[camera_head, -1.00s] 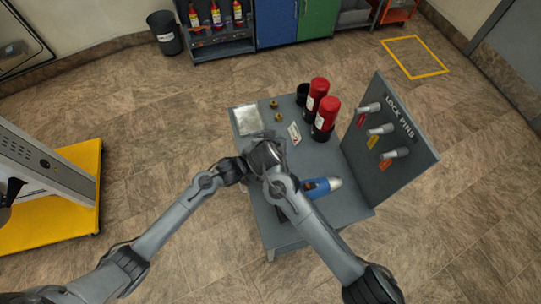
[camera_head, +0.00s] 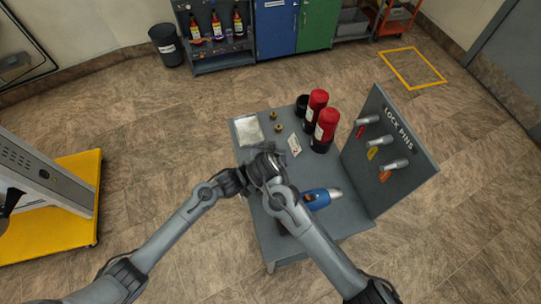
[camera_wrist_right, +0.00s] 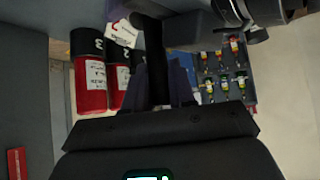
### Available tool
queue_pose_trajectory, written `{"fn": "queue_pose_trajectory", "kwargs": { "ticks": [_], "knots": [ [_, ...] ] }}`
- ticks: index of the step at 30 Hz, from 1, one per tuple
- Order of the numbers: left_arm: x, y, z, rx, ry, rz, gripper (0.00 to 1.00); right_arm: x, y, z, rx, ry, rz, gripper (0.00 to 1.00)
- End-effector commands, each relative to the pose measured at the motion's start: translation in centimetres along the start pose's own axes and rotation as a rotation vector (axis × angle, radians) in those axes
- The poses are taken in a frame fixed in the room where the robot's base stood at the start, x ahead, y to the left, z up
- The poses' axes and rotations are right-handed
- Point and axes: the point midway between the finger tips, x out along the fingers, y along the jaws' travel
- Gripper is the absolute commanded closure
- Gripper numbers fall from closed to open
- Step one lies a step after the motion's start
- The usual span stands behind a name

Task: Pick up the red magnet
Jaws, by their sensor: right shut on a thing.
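I cannot make out a red magnet in either view. In the head view my right gripper (camera_head: 262,158) is over the left part of the grey cart top (camera_head: 338,222), its tips hidden by the arm. In the right wrist view the right gripper (camera_wrist_right: 160,88) is shut on a dark bar-like thing (camera_wrist_right: 154,55); its colour is too dark to identify. My left gripper (camera_head: 243,174) is close beside the right one at the cart's left edge. Its jaws are too dark and small to read.
Two red-and-black cylinders (camera_head: 325,130) stand behind, near a black cup (camera_head: 302,103). A silver tray (camera_head: 248,130), brass fittings (camera_head: 279,128) and a white tag (camera_head: 294,145) lie on the cart. A blue tool (camera_head: 318,198) lies right. The lock-pin panel (camera_head: 400,180) rises at right.

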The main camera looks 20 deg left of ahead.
Motion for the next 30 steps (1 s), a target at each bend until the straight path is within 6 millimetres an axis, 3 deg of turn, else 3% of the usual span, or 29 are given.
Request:
{"fn": "queue_pose_trajectory", "kwargs": {
  "ticks": [8, 21, 30],
  "knots": [
    [0.0, 0.0, 0.0, 0.0, 0.0, 0.0, 0.71, -3.0, -0.2, -3.1, 0.002, 0.006, -0.005, 1.0],
    [0.0, 0.0, 0.0, 0.0, 0.0, 0.0, 0.71, -9.9, -0.1, -9.9, 0.0, 0.005, -0.003, 1.0],
    [0.0, 0.0, 0.0, 0.0, 0.0, 0.0, 0.71, -12.2, -0.1, -12.2, 0.0, 0.003, -0.001, 1.0]
  ]
}}
